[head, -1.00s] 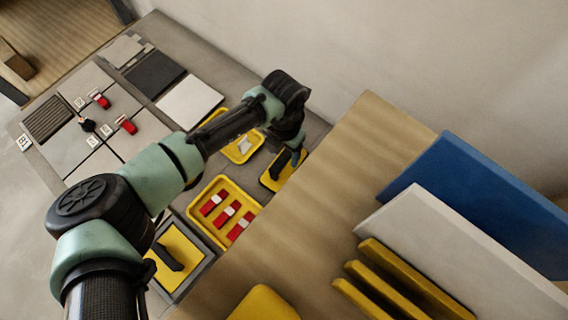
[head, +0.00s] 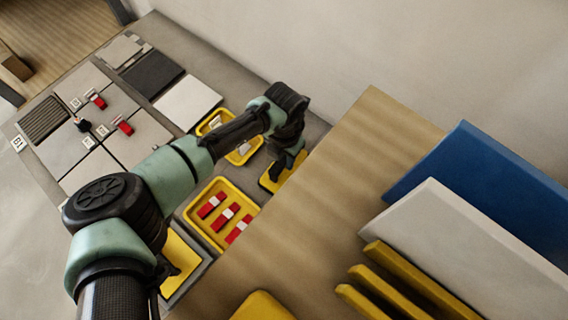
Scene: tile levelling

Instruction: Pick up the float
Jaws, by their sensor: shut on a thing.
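The float (head: 294,167) is a small yellow block with a dark edge, at the right end of the work surface by the wooden board. My gripper (head: 283,162) reaches down onto it from above and is shut on it. The gripper's dark fingers and wrist hide part of the float and its handle. I cannot tell whether the float is clear of the surface.
Left of the float stand a yellow tray (head: 230,188) with red-and-white pieces and another yellow tray (head: 256,146). A yellow pad (head: 183,254) lies near my arm. A wooden board (head: 330,165) and leaning panels (head: 480,235) stand right. Floor tiles (head: 90,165) lie left.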

